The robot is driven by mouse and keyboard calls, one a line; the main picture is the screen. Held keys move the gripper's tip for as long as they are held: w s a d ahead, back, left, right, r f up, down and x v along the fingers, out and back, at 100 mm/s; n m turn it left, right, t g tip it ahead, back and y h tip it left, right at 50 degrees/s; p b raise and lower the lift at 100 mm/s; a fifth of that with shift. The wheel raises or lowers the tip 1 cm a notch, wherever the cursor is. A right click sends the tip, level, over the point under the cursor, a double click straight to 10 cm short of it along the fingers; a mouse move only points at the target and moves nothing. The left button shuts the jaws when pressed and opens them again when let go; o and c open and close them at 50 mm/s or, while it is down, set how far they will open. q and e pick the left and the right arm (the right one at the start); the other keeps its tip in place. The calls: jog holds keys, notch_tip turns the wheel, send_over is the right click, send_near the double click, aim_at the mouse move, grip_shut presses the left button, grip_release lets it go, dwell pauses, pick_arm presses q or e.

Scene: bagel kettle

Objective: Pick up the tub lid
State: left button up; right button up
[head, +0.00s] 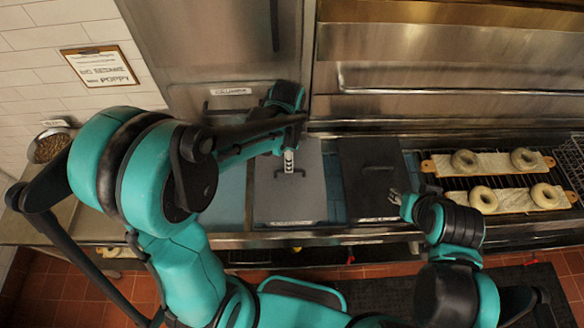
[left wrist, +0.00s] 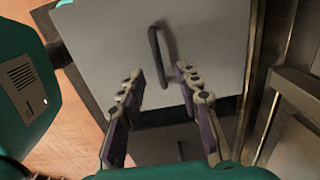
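A flat grey tub lid (head: 262,205) with a dark bar handle and a label at its front edge lies on the counter in the head view. In the left wrist view a grey lid (left wrist: 210,40) with an upright black handle (left wrist: 155,50) shows beyond the fingers. My left gripper (head: 289,160) is over the grey lid, close to its handle. In the left wrist view its fingers (left wrist: 163,92) are apart with nothing between them. My right gripper (head: 394,197) is by the dark lid (head: 375,165); its small fingertips look apart and empty.
A labelled panel (head: 232,91) stands at the back, partly behind my left arm. Boards with bagels (head: 485,198) lie on the rack at right. A bowl (head: 48,146) sits at far left. A wall sign (head: 100,66) hangs above.

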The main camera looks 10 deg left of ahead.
pick_arm(q)
notch_tip(320, 180, down, 7)
jog(key=shift+d+r+b, duration=0.1)
jog(key=shift+b, duration=0.35)
jog(key=shift+s, duration=0.1)
grip_shut()
